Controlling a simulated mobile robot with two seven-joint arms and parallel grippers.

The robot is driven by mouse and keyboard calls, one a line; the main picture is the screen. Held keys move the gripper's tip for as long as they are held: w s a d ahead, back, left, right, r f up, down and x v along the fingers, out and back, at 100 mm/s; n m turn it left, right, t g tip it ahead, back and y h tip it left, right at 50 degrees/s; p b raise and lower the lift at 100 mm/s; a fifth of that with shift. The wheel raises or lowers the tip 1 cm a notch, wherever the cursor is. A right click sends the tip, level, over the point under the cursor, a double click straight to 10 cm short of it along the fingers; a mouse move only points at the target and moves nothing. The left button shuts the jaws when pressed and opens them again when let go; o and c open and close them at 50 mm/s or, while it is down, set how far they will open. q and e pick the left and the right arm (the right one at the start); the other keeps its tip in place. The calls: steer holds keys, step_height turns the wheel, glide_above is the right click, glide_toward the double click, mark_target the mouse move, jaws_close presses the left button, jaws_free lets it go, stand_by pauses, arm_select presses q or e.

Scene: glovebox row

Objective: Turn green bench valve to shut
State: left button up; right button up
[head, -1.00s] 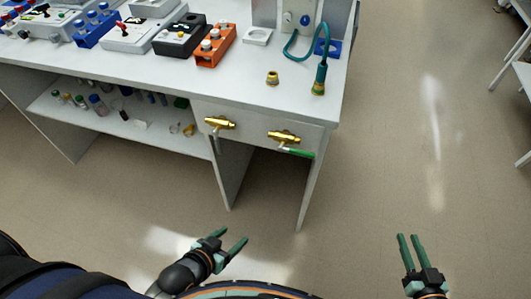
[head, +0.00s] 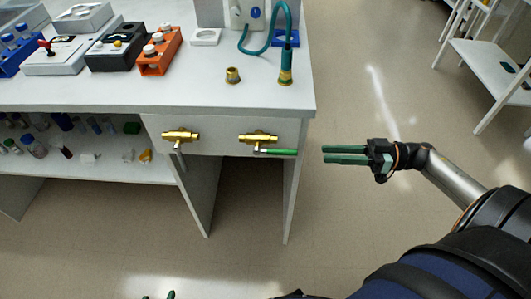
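The green bench valve has a brass body (head: 258,138) on the bench's front panel, in the head view. Its green lever (head: 281,152) lies level, along the pipe, pointing right towards the panel's right end. My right gripper (head: 324,154) is open and empty, with its green fingers pointing left at about the lever's height in the picture. A gap separates its fingertips from the lever tip. Only the fingertips of my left gripper (head: 159,296) show at the bottom edge, apart and with nothing seen between them.
A second brass valve (head: 181,135) with a grey lever hanging down sits left of the green one. On the bench stand a brass fitting (head: 233,75), a teal hose (head: 270,46) and an orange rack (head: 160,51).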

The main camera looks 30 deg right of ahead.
mark_target(270, 152)
steer(key=x, duration=1.2)
jaws_close()
steer(key=shift+b, duration=0.3)
stand_by(0.8)
